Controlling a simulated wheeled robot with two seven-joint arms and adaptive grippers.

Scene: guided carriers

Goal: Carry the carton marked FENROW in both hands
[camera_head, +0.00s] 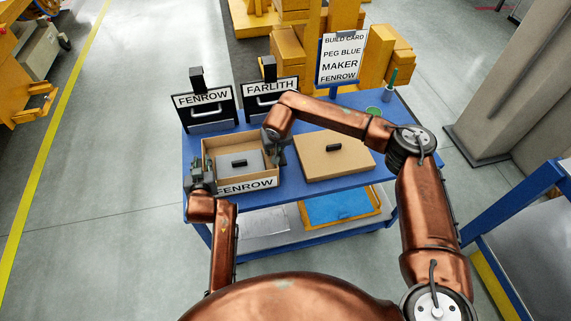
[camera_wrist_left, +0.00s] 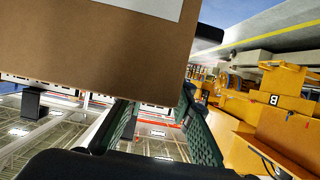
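The FENROW carton (camera_head: 207,151) is an open-topped brown box on the left of the blue cart's top, with its name label facing me. A grey piece with a black handle (camera_head: 239,162) lies inside. My left gripper (camera_head: 199,174) is at the carton's left side, near the front corner. In the left wrist view the carton wall (camera_wrist_left: 95,50) fills the upper left. The left gripper's green-padded fingers (camera_wrist_left: 155,125) stand apart there, with the carton hiding part of one. My right gripper (camera_head: 276,156) is at the carton's right side; its fingertips are too small to read.
A brown board with a black handle (camera_head: 318,163) lies right of the carton. FENROW (camera_head: 206,105) and FARLITH (camera_head: 270,97) signed holders stand behind. A build card (camera_head: 342,60) names peg blue and maker FENROW. A blue tray (camera_head: 335,207) is on the lower shelf.

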